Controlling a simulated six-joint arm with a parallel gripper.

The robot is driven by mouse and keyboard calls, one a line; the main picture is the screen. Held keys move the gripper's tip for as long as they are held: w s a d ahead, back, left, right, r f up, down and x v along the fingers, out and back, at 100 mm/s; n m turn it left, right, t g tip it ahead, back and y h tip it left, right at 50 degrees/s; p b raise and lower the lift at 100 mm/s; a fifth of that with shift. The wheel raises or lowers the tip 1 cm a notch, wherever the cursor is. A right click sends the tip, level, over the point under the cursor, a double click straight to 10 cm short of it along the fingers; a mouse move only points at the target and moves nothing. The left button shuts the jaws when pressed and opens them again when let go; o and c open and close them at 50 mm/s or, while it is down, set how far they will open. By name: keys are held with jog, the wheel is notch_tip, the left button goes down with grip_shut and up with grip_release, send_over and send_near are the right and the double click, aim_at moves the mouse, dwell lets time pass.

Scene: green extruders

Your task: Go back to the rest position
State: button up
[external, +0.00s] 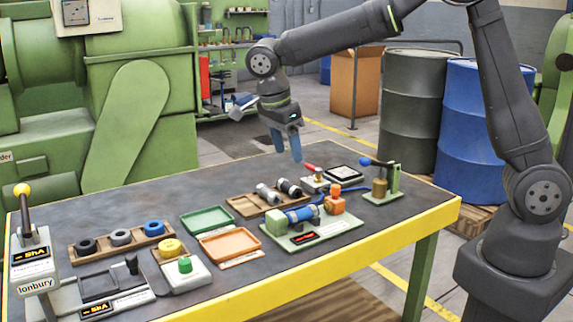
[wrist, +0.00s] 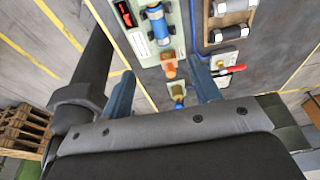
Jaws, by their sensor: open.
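My gripper (external: 287,150) hangs above the back part of the grey workbench (external: 150,205), with its blue fingers pointing down. The fingers are apart with nothing between them. In the wrist view my gripper (wrist: 161,82) also shows open and empty, with the bench below and beyond it. The fingertips are clear of the bench and its objects.
Below stand a green fixture (external: 315,235) with a blue cylinder (external: 301,214), a wooden tray (external: 243,205) with two cylinders, and a blue-knobbed lever (external: 384,178). Green (external: 207,219) and orange (external: 229,246) trays lie left. Blue (external: 470,115) and grey (external: 415,100) drums stand behind.

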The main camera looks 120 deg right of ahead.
aim_at(303, 209)
jog(key=shift+w+r, duration=0.1)
jog(key=shift+r, duration=0.2)
jog(key=x, duration=1.7)
jog(key=shift+f, duration=0.2)
jog(key=shift+r, duration=0.7)
